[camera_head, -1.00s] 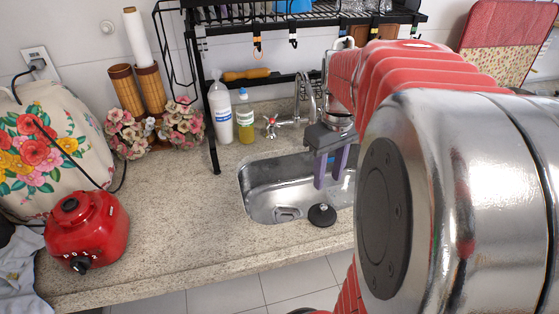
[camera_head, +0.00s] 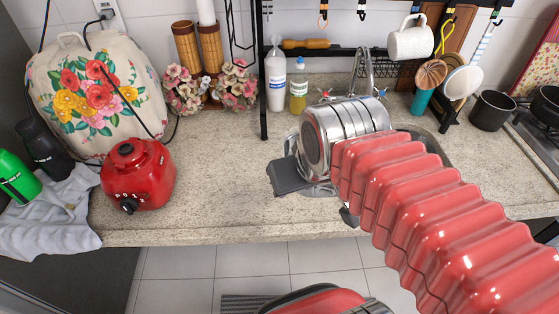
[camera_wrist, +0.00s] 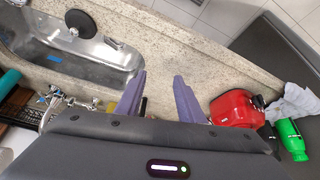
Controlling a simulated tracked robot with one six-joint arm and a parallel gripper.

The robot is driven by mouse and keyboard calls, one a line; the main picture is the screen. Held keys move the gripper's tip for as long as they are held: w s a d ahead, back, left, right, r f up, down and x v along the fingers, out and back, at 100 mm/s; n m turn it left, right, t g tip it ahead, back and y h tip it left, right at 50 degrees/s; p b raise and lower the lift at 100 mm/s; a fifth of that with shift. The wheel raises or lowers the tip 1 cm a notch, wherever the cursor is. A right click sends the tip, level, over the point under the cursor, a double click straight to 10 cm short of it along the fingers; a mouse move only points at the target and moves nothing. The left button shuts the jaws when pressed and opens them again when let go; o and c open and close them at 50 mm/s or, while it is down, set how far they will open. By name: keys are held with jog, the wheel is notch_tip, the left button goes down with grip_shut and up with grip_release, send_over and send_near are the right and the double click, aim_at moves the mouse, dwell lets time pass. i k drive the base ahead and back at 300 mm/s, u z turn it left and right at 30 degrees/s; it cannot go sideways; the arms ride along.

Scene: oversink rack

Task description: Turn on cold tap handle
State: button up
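The chrome tap (camera_head: 362,66) stands behind the sink at the wall. Its red-marked handle (camera_head: 325,94) is on the left and its blue-marked handle (camera_head: 382,92) on the right, just behind my wrist.
The sink (camera_wrist: 85,58) is mostly covered by my arm in the head view. A white bottle (camera_head: 276,80) and a yellow bottle (camera_head: 298,86) stand left of the tap. A red blender base (camera_head: 138,172) is on the left counter. The counter between is clear.

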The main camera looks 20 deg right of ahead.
aim_at(381, 93)
jog(key=z, duration=0.9)
jog(key=i, duration=0.55)
jog(key=u, duration=0.3)
